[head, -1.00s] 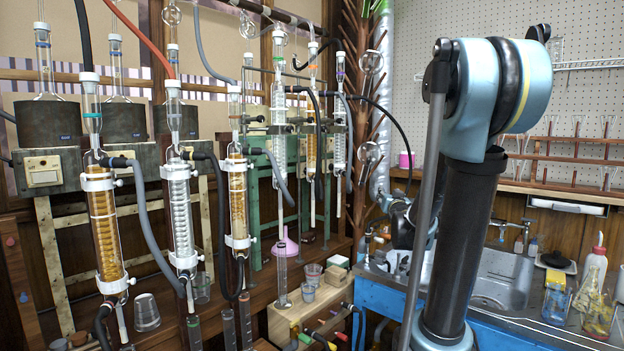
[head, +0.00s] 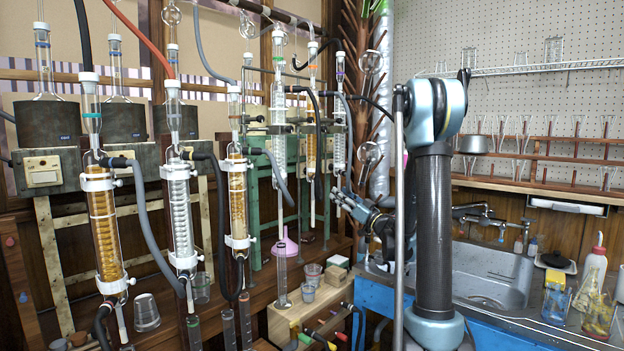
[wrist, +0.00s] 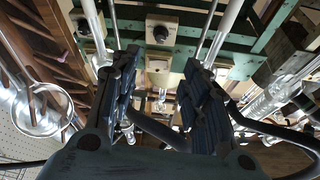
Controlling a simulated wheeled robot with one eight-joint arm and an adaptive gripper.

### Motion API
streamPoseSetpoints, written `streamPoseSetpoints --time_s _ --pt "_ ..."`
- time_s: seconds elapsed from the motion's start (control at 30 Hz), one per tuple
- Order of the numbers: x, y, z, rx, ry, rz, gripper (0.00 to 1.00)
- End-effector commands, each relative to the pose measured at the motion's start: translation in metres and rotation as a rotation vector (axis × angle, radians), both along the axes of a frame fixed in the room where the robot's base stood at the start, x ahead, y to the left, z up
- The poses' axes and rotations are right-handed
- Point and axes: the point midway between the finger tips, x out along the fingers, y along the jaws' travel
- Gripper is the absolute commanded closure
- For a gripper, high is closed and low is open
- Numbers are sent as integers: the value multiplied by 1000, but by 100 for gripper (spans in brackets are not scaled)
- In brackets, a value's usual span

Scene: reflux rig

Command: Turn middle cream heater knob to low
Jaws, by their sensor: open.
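In the wrist view, a cream heater box with a round dark knob (wrist: 160,32) sits at upper centre on the green frame. Another cream box with a dark knob (wrist: 84,28) is to its left. The knobs' settings are too small to read. My gripper (wrist: 160,68) is open and empty, its fingers spread below the central box and apart from it. In the head view my gripper (head: 342,202) is right of the green frame (head: 286,185), pointing left. The heater boxes on that frame are mostly hidden there by glass columns and hoses.
Glass condensers (head: 238,200) and dark hoses stand in front of the frames. A sink (head: 490,275) is at right. Glass and rods flank my fingers in the wrist view.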

Motion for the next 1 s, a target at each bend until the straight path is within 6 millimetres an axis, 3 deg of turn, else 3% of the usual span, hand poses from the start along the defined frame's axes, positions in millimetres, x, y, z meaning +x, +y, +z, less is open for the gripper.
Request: streamPoseSetpoints --time_s 0.7,1.0 --pt "75 85 46 0 2 0 58" --pt "97 110 60 0 1 -2 58"
